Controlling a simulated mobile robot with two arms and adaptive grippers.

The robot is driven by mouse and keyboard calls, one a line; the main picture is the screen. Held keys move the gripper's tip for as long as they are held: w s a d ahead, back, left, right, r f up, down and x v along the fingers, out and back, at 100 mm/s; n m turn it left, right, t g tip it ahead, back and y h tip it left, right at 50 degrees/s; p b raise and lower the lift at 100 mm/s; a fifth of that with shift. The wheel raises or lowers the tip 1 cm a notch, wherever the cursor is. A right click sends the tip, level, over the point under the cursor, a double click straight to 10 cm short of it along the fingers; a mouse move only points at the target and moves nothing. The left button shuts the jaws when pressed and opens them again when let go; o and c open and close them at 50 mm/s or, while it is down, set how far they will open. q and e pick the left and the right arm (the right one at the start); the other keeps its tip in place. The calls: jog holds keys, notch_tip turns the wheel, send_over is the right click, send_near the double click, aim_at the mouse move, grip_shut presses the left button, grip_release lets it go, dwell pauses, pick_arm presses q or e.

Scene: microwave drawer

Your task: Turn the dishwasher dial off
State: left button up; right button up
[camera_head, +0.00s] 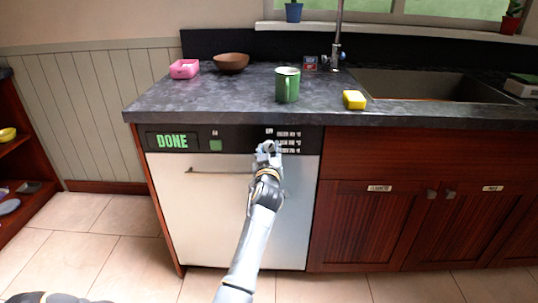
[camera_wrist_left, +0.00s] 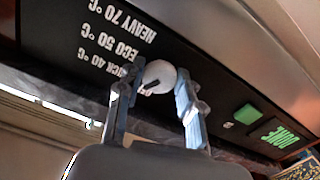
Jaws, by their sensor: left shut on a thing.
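The dishwasher (camera_head: 215,200) has a white door and a black control panel with a green "DONE" display (camera_head: 172,141) and a green square button (camera_head: 215,145). My left gripper (camera_head: 268,148) is at the right part of this panel, shut on the dial. In the left wrist view, the round white dial (camera_wrist_left: 159,74) sits between the two fingertips. A dark mark on it points down-left in that view. The printed settings (camera_wrist_left: 118,38) beside it read heavy, eco and a partly covered 40 °C line. In the head view, the gripper hides most of the dial, below an "OFF" label.
A door handle (camera_head: 222,171) runs across the dishwasher below the panel. Wooden cabinets (camera_head: 365,225) stand right.

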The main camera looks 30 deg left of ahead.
pick_arm(q)
jog(key=n+b, duration=0.1)
jog(key=n, duration=0.1)
jog(key=shift+f+n, duration=0.1)
jog(key=shift+n, duration=1.8)
pick_arm(e)
jog(key=r, duration=0.5)
jog(key=shift+w+d, duration=0.1)
jog(key=shift+w, duration=0.15)
pick_arm(q)
jog(key=shift+n, duration=0.3)
pick_arm(e)
jog(key=shift+f, duration=0.25)
pick_arm(q)
jog(key=o, duration=1.2)
jog(key=shift+c, duration=0.2)
pick_arm(e)
jog(key=shift+r, duration=0.1)
